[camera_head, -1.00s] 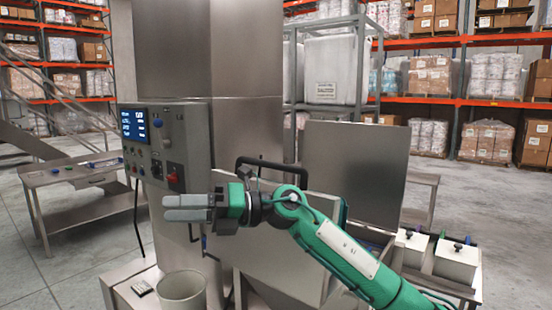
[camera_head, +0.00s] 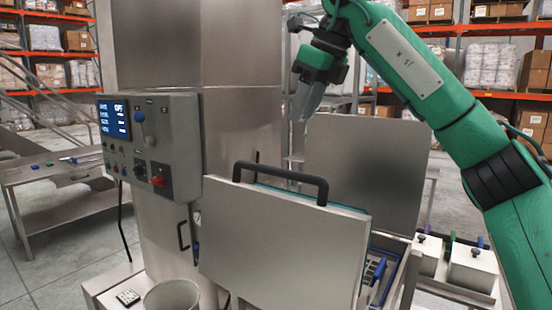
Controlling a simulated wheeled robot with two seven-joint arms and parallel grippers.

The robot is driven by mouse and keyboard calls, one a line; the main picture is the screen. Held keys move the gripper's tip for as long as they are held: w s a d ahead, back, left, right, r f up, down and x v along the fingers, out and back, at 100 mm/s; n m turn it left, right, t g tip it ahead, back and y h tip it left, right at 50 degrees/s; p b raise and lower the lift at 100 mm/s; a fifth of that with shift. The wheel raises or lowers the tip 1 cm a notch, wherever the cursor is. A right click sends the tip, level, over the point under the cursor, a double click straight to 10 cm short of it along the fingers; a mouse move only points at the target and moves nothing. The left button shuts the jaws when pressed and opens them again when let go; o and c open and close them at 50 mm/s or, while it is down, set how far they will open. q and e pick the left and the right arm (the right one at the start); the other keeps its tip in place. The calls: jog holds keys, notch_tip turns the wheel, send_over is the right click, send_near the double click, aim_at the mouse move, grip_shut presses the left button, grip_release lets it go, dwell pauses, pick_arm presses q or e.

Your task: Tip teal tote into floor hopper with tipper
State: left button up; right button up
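A steel machine with a tall column carries a grey control box (camera_head: 150,150) with a lit blue screen, a blue-knobbed lever and a red switch. To its right stands a flat steel panel (camera_head: 275,245) with a black bar handle (camera_head: 283,178) along its top. A strip of teal (camera_head: 300,197) shows behind the panel's top edge; most of it is hidden, and I cannot tell whether it is the tote. My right gripper (camera_head: 303,108) hangs above and behind the panel, pointing down, apart from the handle. Its fingers look close together, but the gap is unclear. My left gripper is out of view.
An upright steel plate (camera_head: 365,172) stands behind the panel. A round bin (camera_head: 172,297) sits at the bottom. White lidded boxes (camera_head: 473,265) stand at the right. A steel table (camera_head: 60,185) is at the left, with clear floor around it.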

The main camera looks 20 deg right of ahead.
jog(key=f, duration=0.2)
jog(key=a+f+p, duration=0.1)
jog(key=f, duration=0.1)
jog(key=x, duration=0.2)
jog(key=p+x, duration=0.1)
jog(key=x, duration=0.1)
jog(key=shift+w+d, duration=0.2)
jog(key=shift+w, duration=0.2)
jog(key=p+x, duration=0.1)
jog(key=x, duration=0.2)
jog(key=shift+s+a+f, duration=0.1)
jog(key=shift+s+f, duration=0.05)
jog(key=shift+f, duration=0.3)
jog(key=shift+w+a+f, duration=0.1)
jog(key=shift+w+f, duration=0.15)
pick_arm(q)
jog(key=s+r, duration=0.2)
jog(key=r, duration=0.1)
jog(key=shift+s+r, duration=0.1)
pick_arm(e)
grip_shut()
